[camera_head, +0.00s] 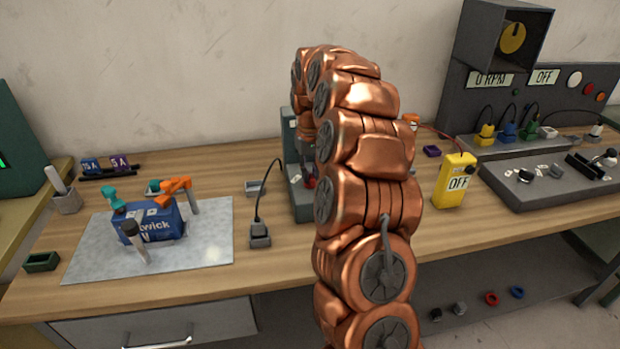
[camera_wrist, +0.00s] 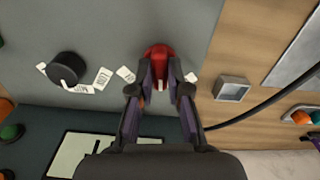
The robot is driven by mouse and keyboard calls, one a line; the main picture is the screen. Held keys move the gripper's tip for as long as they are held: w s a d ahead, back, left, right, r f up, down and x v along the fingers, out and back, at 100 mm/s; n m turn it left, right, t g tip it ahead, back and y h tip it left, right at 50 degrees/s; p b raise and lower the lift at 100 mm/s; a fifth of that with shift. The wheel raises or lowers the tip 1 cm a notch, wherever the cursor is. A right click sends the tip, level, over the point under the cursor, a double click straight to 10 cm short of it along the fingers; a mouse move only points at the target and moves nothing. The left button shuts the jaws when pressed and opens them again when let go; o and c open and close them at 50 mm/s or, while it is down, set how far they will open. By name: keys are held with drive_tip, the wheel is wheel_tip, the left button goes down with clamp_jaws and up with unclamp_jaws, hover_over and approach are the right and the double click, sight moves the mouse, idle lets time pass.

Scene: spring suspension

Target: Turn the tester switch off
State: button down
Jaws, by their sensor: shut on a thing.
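A red knob (camera_wrist: 158,51) sits on the grey top of a bench unit (camera_wrist: 205,25) in the wrist view, with small white labels beside it. My gripper (camera_wrist: 160,72) is closed around the knob, one finger on each side. A light pointer mark shows between the fingers, towards the bottom of the picture. In the head view the dark green unit (camera_head: 303,207) stands mid-table with a bit of red on it (camera_head: 310,182), largely hidden behind my arm. The fingers cannot be made out there.
A black knob (camera_wrist: 67,68) with labels is left of the red one. A small grey tray (camera_wrist: 232,89) and a black cable (camera_wrist: 265,105) lie to the right. A blue box (camera_head: 152,222) stands on the left mat.

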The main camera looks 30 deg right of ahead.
sight(310, 175)
drive_tip(key=n+b, duration=0.1)
drive_tip(key=n, duration=0.2)
drive_tip(key=shift+n, duration=2.1)
drive_tip(key=c, duration=1.1)
unclamp_jaws()
drive_tip(key=shift+r, duration=6)
